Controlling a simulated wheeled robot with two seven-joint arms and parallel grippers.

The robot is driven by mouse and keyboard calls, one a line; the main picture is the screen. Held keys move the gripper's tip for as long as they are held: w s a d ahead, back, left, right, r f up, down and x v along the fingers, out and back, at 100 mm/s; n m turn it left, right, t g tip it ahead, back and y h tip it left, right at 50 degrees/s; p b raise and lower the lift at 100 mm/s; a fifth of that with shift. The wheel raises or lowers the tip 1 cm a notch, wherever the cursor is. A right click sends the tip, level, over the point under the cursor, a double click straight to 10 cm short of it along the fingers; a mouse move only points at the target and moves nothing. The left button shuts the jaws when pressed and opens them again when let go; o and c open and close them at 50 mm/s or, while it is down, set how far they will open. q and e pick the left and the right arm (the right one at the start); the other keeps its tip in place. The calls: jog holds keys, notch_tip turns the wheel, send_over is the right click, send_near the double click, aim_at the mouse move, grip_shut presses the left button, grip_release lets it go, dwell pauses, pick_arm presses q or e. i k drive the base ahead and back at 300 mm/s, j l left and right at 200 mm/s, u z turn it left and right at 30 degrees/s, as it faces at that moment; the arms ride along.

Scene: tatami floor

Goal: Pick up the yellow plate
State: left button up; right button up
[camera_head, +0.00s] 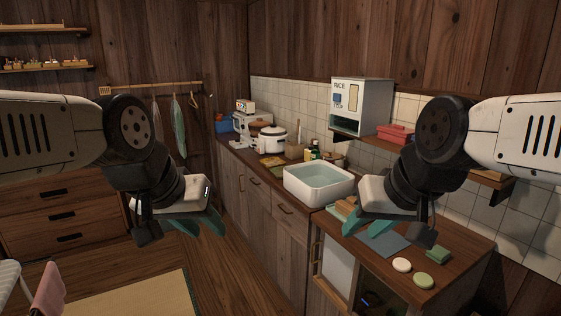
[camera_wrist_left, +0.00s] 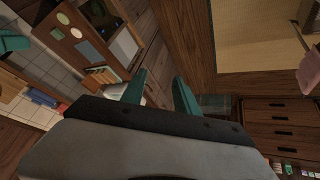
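I cannot make out a yellow plate for certain in either view. A small flat yellowish item (camera_head: 272,161) lies on the far counter, too small to identify. A pale cream disc (camera_head: 402,265) and a light green disc (camera_head: 424,281) lie on the near counter. My left gripper (camera_head: 196,222) hangs over the floor, left of the counter. In the left wrist view its teal fingers (camera_wrist_left: 158,92) are apart with nothing between them. My right gripper (camera_head: 370,232) is above the near counter; its fingers look apart and empty. It hides part of the counter behind it.
A white sink basin (camera_head: 318,189) stands in the counter. A green block (camera_head: 438,254) and a blue-grey mat (camera_head: 385,242) lie on the near counter. A rice dispenser (camera_head: 361,106) stands on a wall shelf. Wooden drawers (camera_head: 62,217) stand at left. The floor between is clear.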

aim_at(269, 162)
jog(key=i+j+z, duration=0.45)
jog(key=i+j, duration=0.5)
jog(key=i, duration=0.4)
jog(key=i+j+z, duration=0.45)
jog(key=i+j, duration=0.8)
jog(key=j, duration=0.15)
